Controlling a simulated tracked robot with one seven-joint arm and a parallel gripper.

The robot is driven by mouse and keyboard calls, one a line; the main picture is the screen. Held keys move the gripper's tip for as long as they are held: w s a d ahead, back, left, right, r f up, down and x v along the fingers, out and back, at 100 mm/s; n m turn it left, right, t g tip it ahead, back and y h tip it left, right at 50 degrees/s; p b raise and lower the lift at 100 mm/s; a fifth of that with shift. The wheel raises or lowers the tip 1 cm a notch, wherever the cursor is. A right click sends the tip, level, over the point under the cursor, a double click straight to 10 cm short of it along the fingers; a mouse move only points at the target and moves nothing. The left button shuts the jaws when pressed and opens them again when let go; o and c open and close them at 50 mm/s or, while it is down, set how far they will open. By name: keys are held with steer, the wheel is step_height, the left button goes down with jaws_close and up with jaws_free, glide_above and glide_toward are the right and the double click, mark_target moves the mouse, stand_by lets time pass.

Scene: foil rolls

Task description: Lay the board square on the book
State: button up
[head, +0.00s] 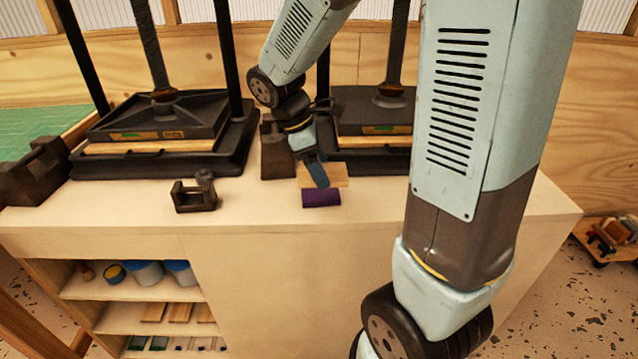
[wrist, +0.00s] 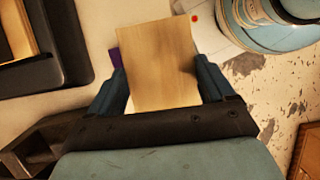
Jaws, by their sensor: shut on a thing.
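The board (head: 335,174) is a flat pale wooden rectangle. My gripper (head: 317,172) is shut on it and reaches down to it from above. In the wrist view the board (wrist: 155,60) lies between the two blue fingers of my gripper (wrist: 161,75), one at each side edge. The book (head: 321,197) is purple and lies near the front edge of the workbench, under or just in front of the board in the head view. Only a purple sliver of the book (wrist: 115,58) shows left of the board in the wrist view. Whether board and book touch is unclear.
The pale workbench (head: 250,213) carries a black press (head: 165,115) at left and another (head: 375,125) behind my gripper. A small dark iron piece (head: 195,196) stands left of the book. A dark block (head: 276,150) stands close behind. Bare bench lies front left.

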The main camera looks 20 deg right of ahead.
glide_above(323, 194)
steer(key=a, duration=0.1)
steer(key=f, duration=0.6)
steer(key=shift+w+a+f, duration=0.2)
steer(key=shift+f, duration=0.05)
steer(key=shift+w+f, duration=0.1)
steer(key=shift+f, duration=1.45)
steer(key=o, duration=0.9)
steer(key=shift+f, duration=0.15)
